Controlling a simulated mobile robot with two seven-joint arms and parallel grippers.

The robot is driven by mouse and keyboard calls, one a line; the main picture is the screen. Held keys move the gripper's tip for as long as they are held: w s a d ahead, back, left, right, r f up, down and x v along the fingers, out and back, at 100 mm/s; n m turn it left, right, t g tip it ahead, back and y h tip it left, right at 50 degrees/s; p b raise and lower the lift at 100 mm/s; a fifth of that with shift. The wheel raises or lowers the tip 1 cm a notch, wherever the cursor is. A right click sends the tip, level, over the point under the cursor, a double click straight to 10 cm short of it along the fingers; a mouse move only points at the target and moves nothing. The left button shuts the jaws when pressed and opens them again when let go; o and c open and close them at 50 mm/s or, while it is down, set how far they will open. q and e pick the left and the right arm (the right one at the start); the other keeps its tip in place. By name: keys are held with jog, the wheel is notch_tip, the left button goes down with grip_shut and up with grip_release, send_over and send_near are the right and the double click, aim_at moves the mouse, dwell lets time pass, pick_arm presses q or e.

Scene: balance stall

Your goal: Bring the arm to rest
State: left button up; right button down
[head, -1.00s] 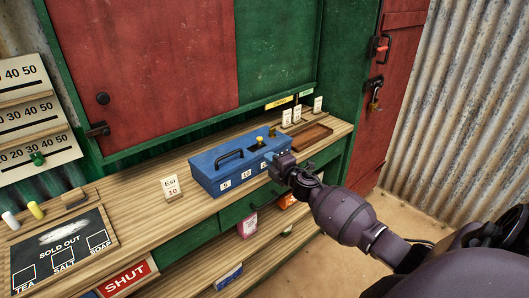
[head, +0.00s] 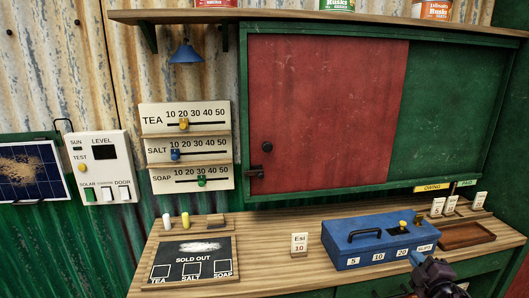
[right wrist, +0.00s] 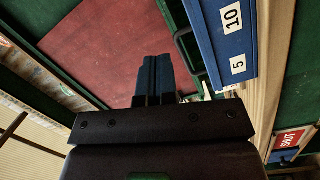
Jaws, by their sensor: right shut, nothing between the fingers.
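My right gripper (head: 418,259) is at the lower right of the head view, in front of the right end of the blue cash box (head: 352,248). In the right wrist view its dark blue fingers (right wrist: 155,72) are pressed together with nothing between them. The box shows beside the fingers at the upper right of that view, apart from them there. Only the wrist and hand of my right arm show in the head view; the rest is cut off. My left gripper is in no view.
The wooden counter (head: 265,258) carries a small Esi 10 card (head: 299,243), a sold-out board (head: 190,276) and a wooden tray (head: 480,233). Small white cards (head: 437,206) stand at the right. A red-and-green shutter (head: 330,120) is behind.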

jog(key=s+a+f+m+g, duration=0.2)
jog(key=s+a+f+m, duration=0.2)
jog(key=s, duration=0.5)
jog(key=s+a+f+m+g, duration=0.2)
jog(key=s+a+f+m, duration=0.2)
jog(key=s+a+f, duration=0.3)
jog(key=s+a+f+m+g+y, duration=0.1)
jog(key=s+a+f+m, duration=0.3)
jog(key=s, duration=0.7)
notch_tip(320, 180, down, 3)
jog(key=shift+s+a+f+m+g, duration=0.15)
jog(key=shift+a+m+g, duration=0.15)
jog(key=shift+a+g, duration=0.55)
jog(key=shift+a, duration=0.1)
